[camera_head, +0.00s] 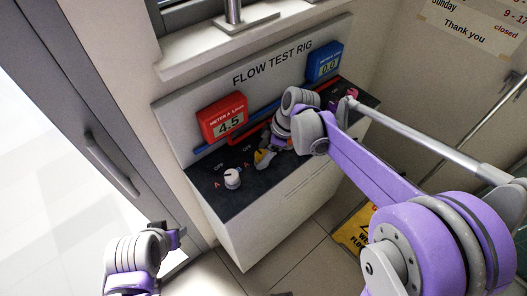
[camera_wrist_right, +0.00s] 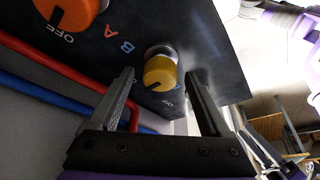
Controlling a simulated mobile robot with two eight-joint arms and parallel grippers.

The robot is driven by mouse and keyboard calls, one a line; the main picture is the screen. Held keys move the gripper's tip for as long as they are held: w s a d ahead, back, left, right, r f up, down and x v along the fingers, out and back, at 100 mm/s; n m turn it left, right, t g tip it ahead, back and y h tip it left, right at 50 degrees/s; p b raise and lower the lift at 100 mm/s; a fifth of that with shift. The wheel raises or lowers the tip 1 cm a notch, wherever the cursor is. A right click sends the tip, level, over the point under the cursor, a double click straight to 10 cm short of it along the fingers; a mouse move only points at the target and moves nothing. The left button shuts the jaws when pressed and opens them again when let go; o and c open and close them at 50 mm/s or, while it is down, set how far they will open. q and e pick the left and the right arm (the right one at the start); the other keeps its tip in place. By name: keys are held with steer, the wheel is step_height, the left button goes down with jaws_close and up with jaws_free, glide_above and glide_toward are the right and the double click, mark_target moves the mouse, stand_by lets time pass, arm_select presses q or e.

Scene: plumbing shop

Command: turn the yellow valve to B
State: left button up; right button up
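The yellow valve (camera_head: 263,157) is on the dark top of the flow test rig, partly hidden by my right gripper (camera_head: 272,145). In the right wrist view the round yellow knob (camera_wrist_right: 160,73) lies between my right gripper's two spread fingers, with gaps visible on both sides. A dark mark shows on the knob's lower part, near an OFF label; its exact setting is hard to tell.
A white-looking knob (camera_head: 232,178) and, in the wrist view, an orange knob (camera_wrist_right: 68,14) sit on the panel. The red meter A (camera_head: 222,118) reads 4.5; the blue meter B (camera_head: 325,63) reads 0.0. Red and blue pipes run behind. A yellow floor sign (camera_head: 352,236) stands right.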

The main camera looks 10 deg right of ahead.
jaws_close()
steer(key=shift+m, duration=0.4)
steer(key=m+t, duration=0.1)
steer(key=m, duration=0.1)
steer(key=m+t+h, duration=0.1)
steer(key=m, duration=0.2)
steer(key=shift+s+a+m+b, duration=0.15)
steer(key=shift+s+m+b, duration=0.05)
steer(key=shift+m+b, duration=0.15)
steer(key=m+h, duration=0.1)
steer(key=m, duration=0.1)
steer(key=m+t+h, duration=0.1)
steer(key=m, duration=0.2)
steer(key=shift+a, duration=0.1)
steer(key=shift+m, duration=0.35)
steer(key=shift+o, duration=0.4)
jaws_free()
